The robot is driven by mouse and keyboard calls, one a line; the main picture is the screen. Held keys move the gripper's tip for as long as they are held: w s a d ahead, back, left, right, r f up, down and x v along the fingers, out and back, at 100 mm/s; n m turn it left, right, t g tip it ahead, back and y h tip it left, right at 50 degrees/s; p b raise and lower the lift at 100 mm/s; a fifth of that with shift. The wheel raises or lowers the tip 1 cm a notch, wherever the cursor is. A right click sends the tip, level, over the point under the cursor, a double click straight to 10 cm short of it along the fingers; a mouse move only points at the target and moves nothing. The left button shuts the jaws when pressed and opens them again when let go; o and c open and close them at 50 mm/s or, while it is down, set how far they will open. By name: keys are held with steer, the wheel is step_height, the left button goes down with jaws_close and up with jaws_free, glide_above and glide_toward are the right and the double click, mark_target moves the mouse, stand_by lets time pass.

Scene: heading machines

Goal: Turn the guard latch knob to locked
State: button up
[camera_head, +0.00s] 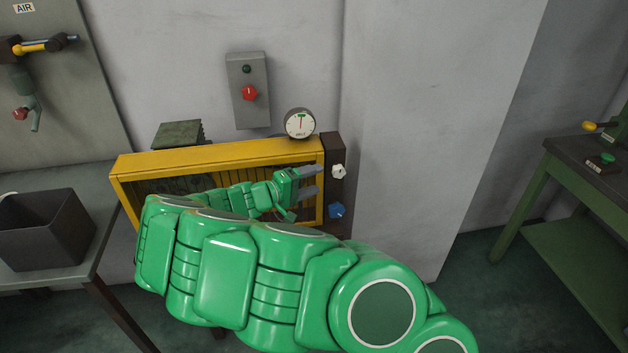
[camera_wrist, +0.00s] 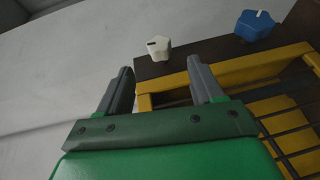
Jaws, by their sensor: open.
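A white knob (camera_head: 338,171) and a blue knob (camera_head: 336,210) sit one above the other on a dark post (camera_head: 332,150) at the right end of the yellow guard frame (camera_head: 220,153). No label shows which is the guard latch knob. In the wrist view the white knob (camera_wrist: 158,47) bears a short black mark and the blue knob (camera_wrist: 254,25) a white one. My gripper (camera_head: 309,182) is open and empty, just left of the white knob. In the wrist view its fingertips (camera_wrist: 160,78) stand apart, with the white knob beyond the gap, not touched.
A dial gauge (camera_head: 300,123) stands above the frame's right end. A grey wall box (camera_head: 247,110) carries a red knob (camera_head: 249,93). A dark bin (camera_head: 45,228) stands on the left table. A green bench (camera_head: 575,165) is far right. My arm hides the frame's lower part.

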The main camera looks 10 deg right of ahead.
steer(key=m+g+y, duration=0.2)
steer(key=m+y, duration=0.2)
steer(key=y, duration=1)
glide_toward(340, 174)
steer(key=shift+x, duration=4.25)
steer(key=c, duration=1.1)
steer(key=shift+o, duration=0.2)
